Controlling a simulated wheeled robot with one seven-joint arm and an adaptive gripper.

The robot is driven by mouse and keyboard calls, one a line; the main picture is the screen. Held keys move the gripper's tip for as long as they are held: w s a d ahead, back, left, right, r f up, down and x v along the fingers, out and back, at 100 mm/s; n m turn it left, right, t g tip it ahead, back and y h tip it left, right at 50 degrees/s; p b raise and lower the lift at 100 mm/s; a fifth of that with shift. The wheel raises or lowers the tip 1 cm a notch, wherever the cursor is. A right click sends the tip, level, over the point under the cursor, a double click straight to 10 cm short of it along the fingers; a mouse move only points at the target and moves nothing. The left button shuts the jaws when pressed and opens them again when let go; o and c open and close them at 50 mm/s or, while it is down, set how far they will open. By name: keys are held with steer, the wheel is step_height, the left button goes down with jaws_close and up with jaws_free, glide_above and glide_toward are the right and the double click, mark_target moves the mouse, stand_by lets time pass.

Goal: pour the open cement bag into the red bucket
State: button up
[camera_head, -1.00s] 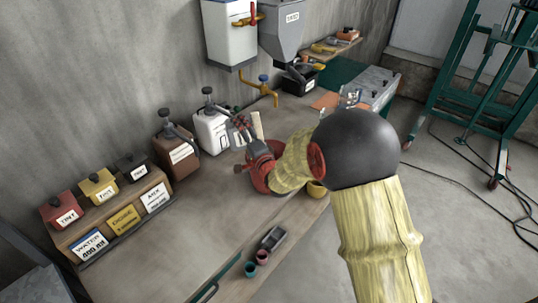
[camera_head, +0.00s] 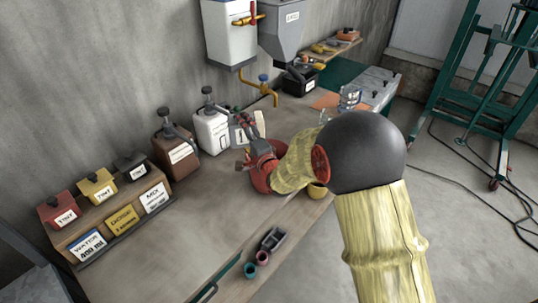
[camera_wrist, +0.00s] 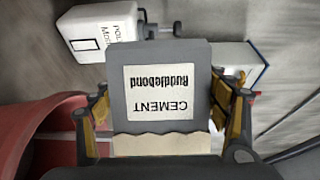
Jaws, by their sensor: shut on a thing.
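My gripper (camera_wrist: 164,112) is shut on the cement bag (camera_wrist: 160,55), with one finger at each side. The bag is grey with a white label, upside down in the wrist view; a pale ragged strip shows along its lower edge there. In the head view my gripper (camera_head: 248,132) and the bag (camera_head: 259,122) are above the far side of the red bucket (camera_head: 257,184). My forearm hides much of the bucket. The bucket's red wall also shows at the left of the wrist view (camera_wrist: 38,140). I see no cement falling.
A white jug (camera_head: 211,130) and a brown jug (camera_head: 174,152) stand behind, by the wall. A yellow cup (camera_head: 317,190) is beside the bucket at the table's edge. The middle of the table is clear.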

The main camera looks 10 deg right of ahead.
steer(key=shift+d+f+m+b, duration=0.2)
steer(key=shift+d+m+b, duration=0.15)
steer(key=shift+m+b, duration=0.45)
stand_by(0.4)
steer(key=shift+d+r+m+t+b, duration=0.4)
steer(key=shift+d+m+b, duration=0.15)
steer(key=shift+m, duration=0.2)
steer(key=shift+d+r+m+t+b, duration=0.4)
steer(key=shift+m+b, duration=0.25)
steer(key=shift+m, duration=0.1)
stand_by(1.0)
steer(key=shift+s+d+r+m+t+h+b, duration=0.15)
steer(key=shift+d+m+b, duration=0.25)
steer(key=shift+m, duration=0.25)
steer(key=shift+w+d+r+m+t+h+b, duration=0.15)
steer(key=shift+d+m+b, duration=0.25)
steer(key=shift+m, duration=0.25)
stand_by(0.4)
steer(key=shift+s+a+n+p, duration=0.1)
steer(key=shift+a+n+p, duration=0.2)
steer(key=shift+n+p, duration=0.1)
steer(key=a+n+p, duration=0.1)
steer(key=f+n+g+p, duration=0.1)
steer(key=n, duration=0.1)
steer(key=a+n+p, duration=0.1)
steer(key=shift+a+f, duration=0.25)
steer(key=shift+a, duration=0.1)
steer(key=shift+a+f+n+g, duration=0.1)
steer(key=shift+f+n+g, duration=0.25)
steer(key=shift+n, duration=0.25)
